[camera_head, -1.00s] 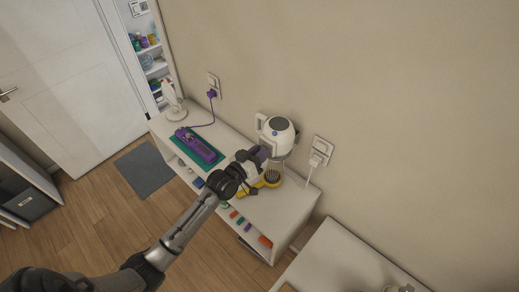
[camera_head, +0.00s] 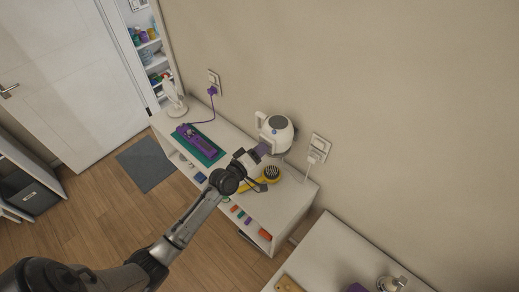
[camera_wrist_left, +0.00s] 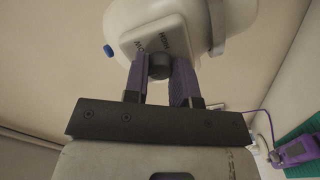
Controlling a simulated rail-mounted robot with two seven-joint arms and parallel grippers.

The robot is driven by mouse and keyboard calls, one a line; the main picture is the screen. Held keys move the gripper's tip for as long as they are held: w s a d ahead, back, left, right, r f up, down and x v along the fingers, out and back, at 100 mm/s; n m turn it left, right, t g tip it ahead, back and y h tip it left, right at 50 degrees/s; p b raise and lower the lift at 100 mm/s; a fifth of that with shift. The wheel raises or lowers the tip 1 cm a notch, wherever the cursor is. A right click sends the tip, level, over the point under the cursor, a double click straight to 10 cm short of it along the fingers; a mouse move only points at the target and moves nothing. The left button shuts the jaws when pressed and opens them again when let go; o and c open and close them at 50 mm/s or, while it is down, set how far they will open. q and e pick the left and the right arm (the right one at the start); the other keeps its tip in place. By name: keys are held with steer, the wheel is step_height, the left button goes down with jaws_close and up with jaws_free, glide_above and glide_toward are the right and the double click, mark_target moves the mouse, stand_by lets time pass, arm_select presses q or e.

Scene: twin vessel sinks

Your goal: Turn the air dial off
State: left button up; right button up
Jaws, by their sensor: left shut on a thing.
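The white hair appliance (camera_head: 274,132) with a blue button stands at the right part of the white shelf unit, against the wall. In the left wrist view its white body (camera_wrist_left: 160,38) fills the top, with lettering that seems to read HIGH and LOW around a small dark dial (camera_wrist_left: 160,66). My left gripper (camera_head: 262,149) reaches the appliance's lower front. In the wrist view its purple fingers (camera_wrist_left: 162,80) stand on both sides of the dial and are shut on it. The dial is too small to make out in the head view. My right gripper is not in view.
A yellow brush (camera_head: 268,175) lies close beside my left gripper. A purple tool (camera_head: 196,138) lies on a green mat (camera_head: 217,155), its cord running to a wall socket. A white plug (camera_head: 314,157) sits in another socket. A second white counter (camera_head: 325,250) is at lower right.

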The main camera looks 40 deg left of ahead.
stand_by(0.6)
arm_select(q)
steer(key=o, duration=0.9)
steer(key=shift+o, duration=0.2)
steer(key=s+b, duration=0.2)
steer(key=s, duration=1.1)
steer(key=shift+s+a, duration=0.3)
steer(key=shift+s, duration=0.1)
